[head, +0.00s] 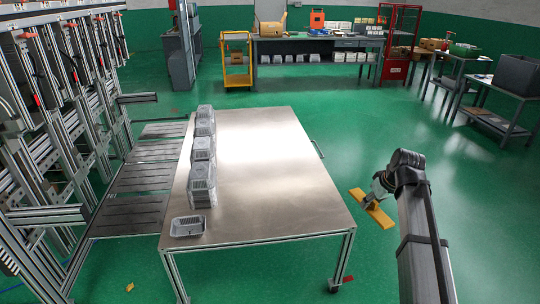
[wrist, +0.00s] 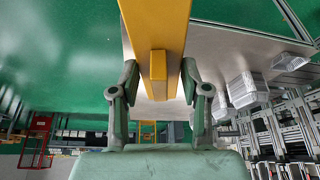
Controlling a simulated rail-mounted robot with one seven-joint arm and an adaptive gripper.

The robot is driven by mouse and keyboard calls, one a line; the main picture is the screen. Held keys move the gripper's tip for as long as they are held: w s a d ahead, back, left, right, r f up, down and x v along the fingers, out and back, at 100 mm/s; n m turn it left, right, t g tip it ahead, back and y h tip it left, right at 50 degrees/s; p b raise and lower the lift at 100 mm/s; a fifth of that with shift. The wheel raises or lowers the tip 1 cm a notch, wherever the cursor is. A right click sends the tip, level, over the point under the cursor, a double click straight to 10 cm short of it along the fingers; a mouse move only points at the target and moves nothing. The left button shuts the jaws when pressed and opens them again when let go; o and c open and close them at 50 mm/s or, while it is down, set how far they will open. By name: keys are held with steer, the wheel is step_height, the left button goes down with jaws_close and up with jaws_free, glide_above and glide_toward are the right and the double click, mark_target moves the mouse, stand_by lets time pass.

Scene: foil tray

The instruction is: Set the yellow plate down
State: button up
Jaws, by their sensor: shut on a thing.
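The yellow plate (head: 371,208) is a long, flat bar. In the head view it is held in the air to the right of the metal table, with green floor behind it. My gripper (head: 381,186) is shut on it, at the plate's middle. In the wrist view the plate (wrist: 157,22) runs up between the fingers, with a raised yellow block (wrist: 158,64) on its face. My gripper (wrist: 159,76) has one finger at each side of the plate. The exact contact at the fingertips is hard to see.
The metal table (head: 270,170) has a wide bare top. Stacked foil trays (head: 202,172) line its left side, with a single tray (head: 188,226) at the near left corner. A frame rack (head: 60,110) stands left. Workbenches (head: 320,45) stand far back. Green floor lies open at right.

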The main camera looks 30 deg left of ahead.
steer(key=w+a+f+n+g+y+b, duration=0.15)
steer(key=a+n, duration=0.25)
steer(key=a, duration=0.9)
steer(key=s+a+f+n+g+h+b, duration=0.1)
steer(key=a+f+n+g+b, duration=0.2)
steer(key=a, duration=1)
steer(key=n+g+b, duration=0.1)
steer(key=n+b, duration=0.2)
steer(key=n, duration=0.6)
glide_above(238, 224)
steer(key=d, duration=0.1)
step_height(238, 224, down, 4)
steer(key=f, duration=1.9)
steer(key=shift+w+d+f+b, duration=0.1)
steer(key=shift+w+f+b, duration=0.25)
steer(key=shift+f+b, duration=0.05)
steer(key=shift+f, duration=0.15)
steer(key=o, duration=1.2)
steer(key=v, duration=1.2)
steer(key=shift+a+r+p, duration=0.25)
steer(key=shift+a+p, duration=0.1)
steer(key=shift+w, duration=0.15)
